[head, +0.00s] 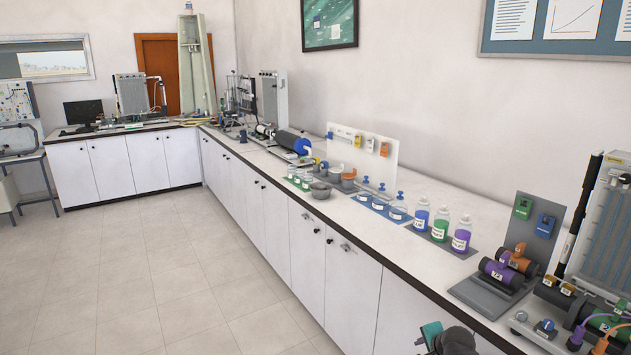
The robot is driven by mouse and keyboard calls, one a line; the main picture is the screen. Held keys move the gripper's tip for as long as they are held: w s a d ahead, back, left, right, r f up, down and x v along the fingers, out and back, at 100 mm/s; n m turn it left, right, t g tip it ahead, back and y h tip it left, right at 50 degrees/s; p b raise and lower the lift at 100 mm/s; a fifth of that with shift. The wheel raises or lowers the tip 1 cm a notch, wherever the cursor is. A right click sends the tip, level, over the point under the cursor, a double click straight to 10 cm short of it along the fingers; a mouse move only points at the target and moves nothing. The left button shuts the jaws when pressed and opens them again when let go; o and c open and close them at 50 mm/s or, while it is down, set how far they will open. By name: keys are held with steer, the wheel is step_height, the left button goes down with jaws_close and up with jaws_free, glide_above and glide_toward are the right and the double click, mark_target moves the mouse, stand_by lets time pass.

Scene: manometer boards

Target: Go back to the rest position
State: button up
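A dark rounded part with a teal piece (432,333) shows at the bottom edge, in front of the white cabinet doors. It appears to be the end of my arm with my gripper, cut off by the frame. No fingertips can be made out, so I cannot tell if it is open or shut. I see nothing clearly held in it. It is in front of the counter's edge, apart from the bottles on the counter.
A long white counter (340,211) runs along the right wall. It bears purple (461,235), green (440,226) and blue (421,216) bottles, grey bowls (321,190) and a manometer board (606,230) at right. The tiled floor (170,275) at left is clear.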

steer(key=s+a+f+n+g, duration=0.2)
steer(key=s+a+f, duration=0.3)
steer(key=f, duration=0.2)
steer(key=s+a+f+n+g+y, duration=0.1)
steer(key=s+a+f+n+g, duration=0.1)
steer(key=s+a+f, duration=0.35)
steer(key=s+a+f+n+g, duration=0.1)
steer(key=s+a+f+g, duration=0.15)
steer(key=s+f, duration=0.55)
steer(key=s+a+f+n+g, duration=0.1)
steer(key=s+f+n+g, duration=0.2)
steer(key=s, duration=0.7)
steer(key=s+a+f+n+g+h, duration=0.1)
steer(key=s+f+n+g, duration=0.2)
steer(key=s+f+n, duration=0.4)
steer(key=s, duration=0.3)
steer(key=shift+n, duration=0.3)
steer(key=shift+s, duration=0.1)
